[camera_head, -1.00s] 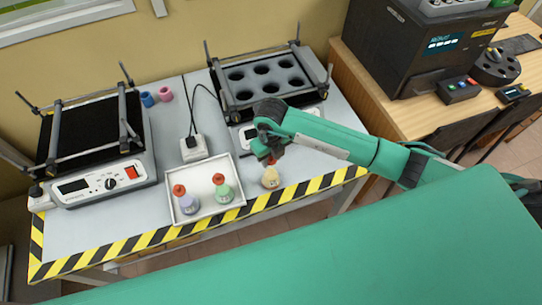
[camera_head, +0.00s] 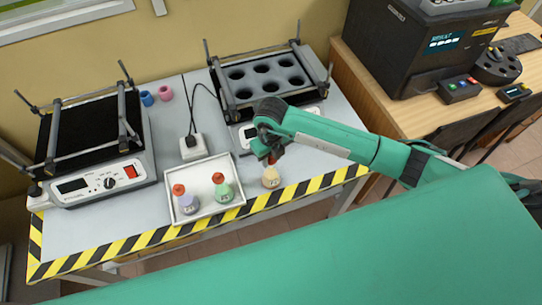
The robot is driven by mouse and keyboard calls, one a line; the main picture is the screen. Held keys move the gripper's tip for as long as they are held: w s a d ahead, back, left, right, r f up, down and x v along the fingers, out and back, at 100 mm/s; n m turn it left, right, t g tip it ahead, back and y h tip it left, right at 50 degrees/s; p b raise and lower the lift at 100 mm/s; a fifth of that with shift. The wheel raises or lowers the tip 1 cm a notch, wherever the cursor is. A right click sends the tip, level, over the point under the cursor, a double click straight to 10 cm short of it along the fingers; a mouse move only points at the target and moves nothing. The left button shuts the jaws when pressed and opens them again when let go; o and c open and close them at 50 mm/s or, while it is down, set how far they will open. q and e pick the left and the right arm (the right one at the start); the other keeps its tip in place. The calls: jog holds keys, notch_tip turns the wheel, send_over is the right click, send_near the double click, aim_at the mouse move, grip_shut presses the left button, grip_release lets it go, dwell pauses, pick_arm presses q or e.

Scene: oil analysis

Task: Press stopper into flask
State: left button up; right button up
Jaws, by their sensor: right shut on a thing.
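A small flask with yellowish contents (camera_head: 270,178) stands upright on the table near the striped front edge, right of the white tray. My right gripper (camera_head: 270,158) is directly above it, pointing down and shut on a red stopper (camera_head: 273,160), mostly hidden by the fingers. The stopper is at the flask's mouth; I cannot tell how deep it sits. My left gripper is not in view.
A shaker with a black platform (camera_head: 85,135) stands at the left, and one with a holed rack (camera_head: 265,80) at the back. A white power strip (camera_head: 193,147) with a cable lies behind the tray. Pink and blue rings (camera_head: 147,99) lie at the back. The front left table is clear.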

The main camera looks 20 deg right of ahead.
dwell(0.3)
jog(key=o, duration=1.5)
jog(key=shift+r+p, duration=2.1)
jog(key=shift+r, duration=1.4)
jog(key=shift+c, duration=0.2)
grip_shut()
